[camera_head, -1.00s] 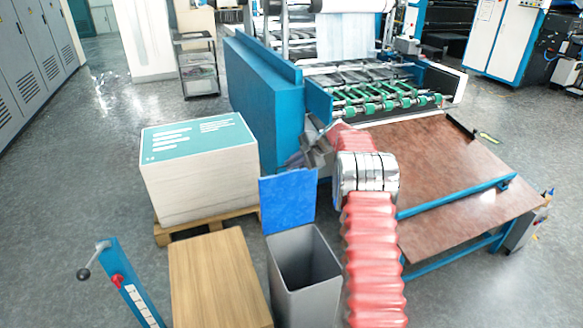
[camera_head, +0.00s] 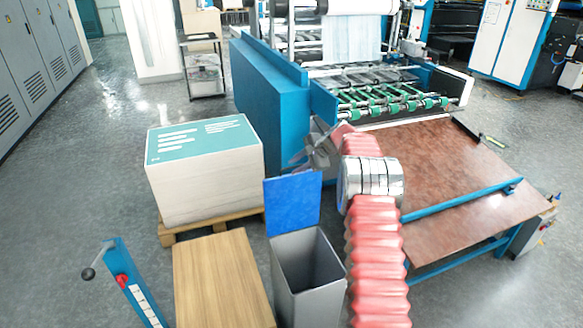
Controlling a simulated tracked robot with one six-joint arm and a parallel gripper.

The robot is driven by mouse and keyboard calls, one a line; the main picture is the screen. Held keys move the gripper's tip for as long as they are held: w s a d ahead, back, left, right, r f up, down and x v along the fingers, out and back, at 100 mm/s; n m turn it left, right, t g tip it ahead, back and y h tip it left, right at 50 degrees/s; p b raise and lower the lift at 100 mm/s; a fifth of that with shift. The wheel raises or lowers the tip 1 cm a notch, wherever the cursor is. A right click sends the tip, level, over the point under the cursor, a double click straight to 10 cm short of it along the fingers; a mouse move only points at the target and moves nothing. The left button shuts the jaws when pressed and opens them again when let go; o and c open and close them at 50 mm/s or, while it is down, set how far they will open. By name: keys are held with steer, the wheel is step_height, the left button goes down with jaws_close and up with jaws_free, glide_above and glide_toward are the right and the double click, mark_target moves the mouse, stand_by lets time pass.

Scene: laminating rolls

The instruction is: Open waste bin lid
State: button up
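The grey waste bin (camera_head: 310,300) stands on the floor at the lower middle, with its dark inside showing. Its blue lid (camera_head: 293,202) stands upright at the back edge of the opening, so the bin is open. My gripper (camera_head: 308,157) is beyond and above the lid, near its top right corner in the picture. Its dark fingers look spread, with nothing seen between them. It seems apart from the lid, though the depth is hard to judge. My red-sleeved arm passes just right of the bin.
A wooden-topped block (camera_head: 222,275) stands close left of the bin. Behind it, a paper stack (camera_head: 205,180) sits on a pallet (camera_head: 185,232). A blue machine (camera_head: 265,100) stands behind my gripper, and a brown table (camera_head: 450,180) is at right. Open floor lies at left.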

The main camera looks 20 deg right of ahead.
steer(key=v, duration=1.3)
steer(key=shift+s+r, duration=0.2)
steer(key=shift+r, duration=0.05)
steer(key=shift+d, duration=0.15)
